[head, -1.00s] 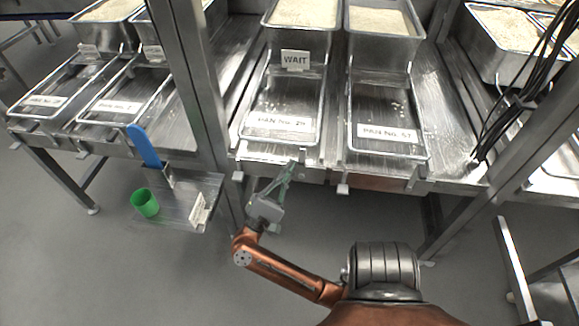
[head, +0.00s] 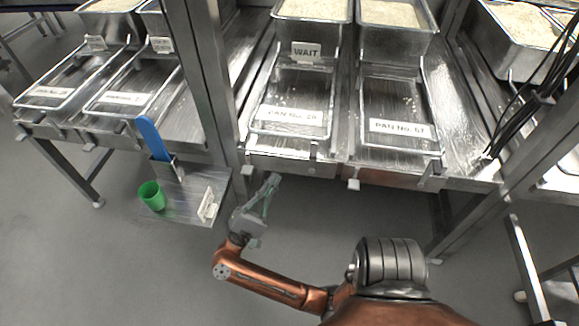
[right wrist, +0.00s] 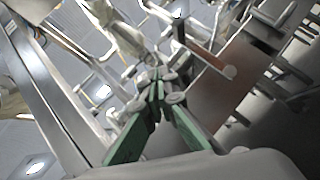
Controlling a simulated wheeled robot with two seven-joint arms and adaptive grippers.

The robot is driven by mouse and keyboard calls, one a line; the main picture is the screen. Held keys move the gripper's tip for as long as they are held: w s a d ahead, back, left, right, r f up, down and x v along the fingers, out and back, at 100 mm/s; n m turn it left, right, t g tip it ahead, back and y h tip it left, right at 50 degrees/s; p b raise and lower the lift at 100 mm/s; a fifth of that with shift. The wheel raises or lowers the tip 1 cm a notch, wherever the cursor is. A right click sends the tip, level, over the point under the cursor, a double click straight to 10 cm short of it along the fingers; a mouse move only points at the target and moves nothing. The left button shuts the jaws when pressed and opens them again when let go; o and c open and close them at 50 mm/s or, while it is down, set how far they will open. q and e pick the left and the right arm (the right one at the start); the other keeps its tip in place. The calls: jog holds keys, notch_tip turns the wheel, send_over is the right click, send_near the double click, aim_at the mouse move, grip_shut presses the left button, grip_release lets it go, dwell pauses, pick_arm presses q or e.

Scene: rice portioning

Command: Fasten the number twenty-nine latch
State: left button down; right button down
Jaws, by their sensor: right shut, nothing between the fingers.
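The pan labelled PAN No. 29 (head: 291,117) lies in the middle bay, with a WAIT card (head: 306,51) behind it. A small upright metal latch piece (head: 313,150) shows at the front rail below this pan. Its exact position is too small to tell. My right gripper (head: 272,181) is shut and empty, in front of and below the rail, left of that latch piece and apart from it. In the right wrist view its green-sided fingers (right wrist: 158,78) meet at the tips, with blurred metal fittings beyond. My left gripper is not in view.
PAN No. 57 (head: 400,127) lies to the right. A metal post (head: 218,90) stands left of the middle bay. A side shelf (head: 185,205) holds a green cup (head: 152,196) and a blue-handled tool (head: 153,138). Black cables (head: 530,98) hang at right. Floor space is open below.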

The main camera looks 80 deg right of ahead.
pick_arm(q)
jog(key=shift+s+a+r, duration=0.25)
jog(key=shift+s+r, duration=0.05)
pick_arm(e)
jog(key=v, duration=0.3)
jog(key=shift+w+r, duration=0.2)
jog(key=shift+w, duration=0.1)
jog(key=shift+s, duration=0.1)
